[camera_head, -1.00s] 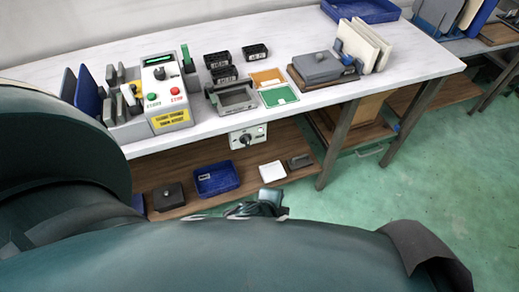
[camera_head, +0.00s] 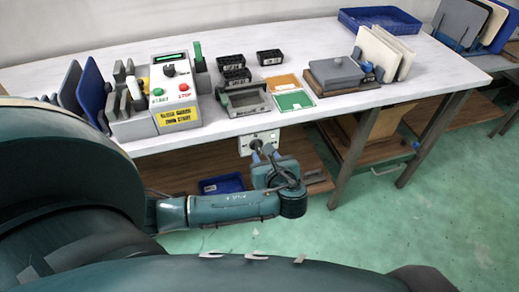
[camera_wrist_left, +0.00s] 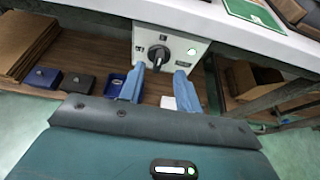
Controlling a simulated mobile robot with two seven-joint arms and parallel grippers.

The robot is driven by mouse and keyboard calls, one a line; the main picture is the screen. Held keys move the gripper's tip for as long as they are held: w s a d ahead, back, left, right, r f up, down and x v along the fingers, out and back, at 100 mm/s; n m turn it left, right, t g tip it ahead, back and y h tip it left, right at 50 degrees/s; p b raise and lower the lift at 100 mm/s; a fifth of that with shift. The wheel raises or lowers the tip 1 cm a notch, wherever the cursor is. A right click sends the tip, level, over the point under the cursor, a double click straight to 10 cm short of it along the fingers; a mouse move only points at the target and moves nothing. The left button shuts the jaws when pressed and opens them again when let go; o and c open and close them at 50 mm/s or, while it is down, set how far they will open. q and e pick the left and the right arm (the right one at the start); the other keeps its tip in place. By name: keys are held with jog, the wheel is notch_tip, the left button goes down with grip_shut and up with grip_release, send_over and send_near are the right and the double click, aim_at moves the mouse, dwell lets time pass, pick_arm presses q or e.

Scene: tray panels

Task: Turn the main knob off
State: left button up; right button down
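The main knob (camera_wrist_left: 159,53) is a black rotary knob on a white control box (camera_wrist_left: 142,40) fixed under the table edge. In the head view the box (camera_head: 244,143) is partly hidden by my left gripper (camera_head: 264,152). In the left wrist view my left gripper (camera_wrist_left: 159,73) is open, with its two blue fingers spread below and to either side of the knob. Nothing is between the fingers, and they look short of the knob. Whether the knob is on or off is unclear. My right gripper is not in view.
A round pale lamp (camera_wrist_left: 191,49) is on the box, right of the knob. The white tabletop (camera_head: 330,110) overhangs the box. A wooden lower shelf (camera_head: 180,172) carries a blue tray (camera_head: 222,184). A control station (camera_head: 172,95) with buttons stands on the table.

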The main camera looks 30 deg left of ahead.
aim_at(259, 147)
pick_arm(q)
jog(key=x, duration=0.6)
jog(key=shift+b, duration=0.4)
jog(key=shift+d, duration=0.1)
jog(key=shift+c, duration=0.3)
grip_shut()
